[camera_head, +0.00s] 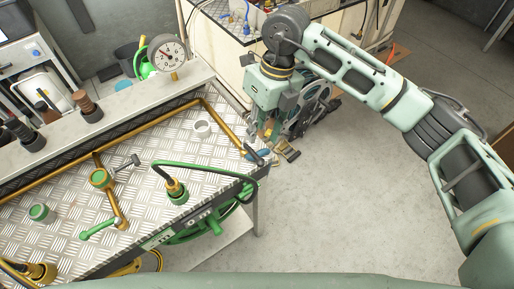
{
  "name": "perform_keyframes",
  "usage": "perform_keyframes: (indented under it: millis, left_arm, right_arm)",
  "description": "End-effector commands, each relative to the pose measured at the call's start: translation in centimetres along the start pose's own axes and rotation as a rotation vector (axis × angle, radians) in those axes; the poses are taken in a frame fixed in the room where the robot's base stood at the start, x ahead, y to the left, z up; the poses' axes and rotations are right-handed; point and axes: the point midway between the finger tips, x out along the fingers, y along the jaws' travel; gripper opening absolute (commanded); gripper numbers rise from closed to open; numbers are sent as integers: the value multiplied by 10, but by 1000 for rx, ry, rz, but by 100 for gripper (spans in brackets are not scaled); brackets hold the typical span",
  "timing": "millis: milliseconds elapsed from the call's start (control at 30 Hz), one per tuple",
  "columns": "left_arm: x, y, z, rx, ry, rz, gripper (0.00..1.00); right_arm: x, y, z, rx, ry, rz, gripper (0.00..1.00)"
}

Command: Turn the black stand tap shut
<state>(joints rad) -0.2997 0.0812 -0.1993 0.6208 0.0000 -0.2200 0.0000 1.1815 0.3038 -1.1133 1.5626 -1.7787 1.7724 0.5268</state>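A short black lever (253,155) stands at the right end of the bench, at the end of a brass pipe (229,134); it may be the black stand tap, but I cannot tell for sure. My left gripper is not in view.
A green hose (205,167) arches over the metal-plate bench (150,205). A green-handled lever (98,228), a grey lever (125,163) and a white ring (202,128) are also there. A gauge (167,54) stands behind. The floor (340,215) at right is clear.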

Motion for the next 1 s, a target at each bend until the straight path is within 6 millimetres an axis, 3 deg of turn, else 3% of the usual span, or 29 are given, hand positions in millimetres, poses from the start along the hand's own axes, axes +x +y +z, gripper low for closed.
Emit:
perform_keyframes:
  millis: [133,533,900,1000]
  left_arm:
    - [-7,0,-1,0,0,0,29]
    - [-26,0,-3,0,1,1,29]
    - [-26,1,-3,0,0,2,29]
    - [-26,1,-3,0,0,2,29]
  right_arm:
    - [11,-4,-2,6,12,-17,28]
    - [68,-4,-2,5,10,-12,28]
    - [77,-4,-2,2,6,-13,28]
    - [77,-4,-2,2,6,-12,20]
